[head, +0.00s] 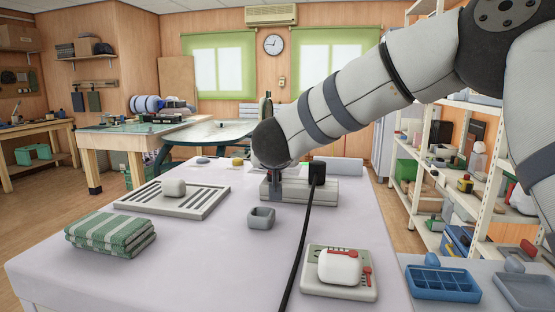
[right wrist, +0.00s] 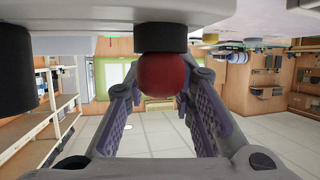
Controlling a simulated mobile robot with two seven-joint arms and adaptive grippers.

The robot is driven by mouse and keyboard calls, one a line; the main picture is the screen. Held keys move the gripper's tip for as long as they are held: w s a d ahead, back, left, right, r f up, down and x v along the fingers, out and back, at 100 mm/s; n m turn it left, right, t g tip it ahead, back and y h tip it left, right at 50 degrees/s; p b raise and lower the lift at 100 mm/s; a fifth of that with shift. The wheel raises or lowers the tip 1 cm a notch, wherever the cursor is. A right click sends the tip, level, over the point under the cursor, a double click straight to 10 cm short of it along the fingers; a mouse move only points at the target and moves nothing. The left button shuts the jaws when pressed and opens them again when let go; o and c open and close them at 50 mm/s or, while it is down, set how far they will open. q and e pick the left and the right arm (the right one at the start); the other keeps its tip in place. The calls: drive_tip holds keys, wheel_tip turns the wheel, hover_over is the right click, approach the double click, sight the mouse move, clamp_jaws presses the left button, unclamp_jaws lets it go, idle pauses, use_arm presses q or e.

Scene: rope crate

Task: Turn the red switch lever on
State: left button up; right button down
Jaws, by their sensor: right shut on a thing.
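The red switch lever shows its round red knob (right wrist: 162,74) in the right wrist view, with a dark collar above it in the picture. My right gripper (right wrist: 161,92) is shut on the knob, one finger on each side. In the head view my right arm comes in from the right and its wrist hides most of the gripper and lever. They are at the left part of the grey switch box (head: 325,192) on the table. I cannot tell the lever's exact angle. My left gripper is not in view.
A black plug (head: 317,172) stands on the box, its black cable (head: 299,245) running to the table's front. A small grey container (head: 261,218), a slatted tray (head: 150,201), a folded green towel (head: 110,235) and a board with a white block (head: 340,267) lie around.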

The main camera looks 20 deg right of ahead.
drive_tip(key=shift+a+n+t+y, duration=0.15)
drive_tip(key=shift+n+t+y, duration=0.15)
drive_tip(key=shift+n+y, duration=0.3)
drive_tip(key=shift+y, duration=0.3)
drive_tip(key=shift+w, duration=0.1)
drive_tip(key=c, duration=1.4)
unclamp_jaws()
drive_tip(key=shift+a, duration=0.1)
drive_tip(key=shift+o, duration=0.2)
drive_tip(key=v, duration=1.2)
drive_tip(key=shift+f, duration=0.25)
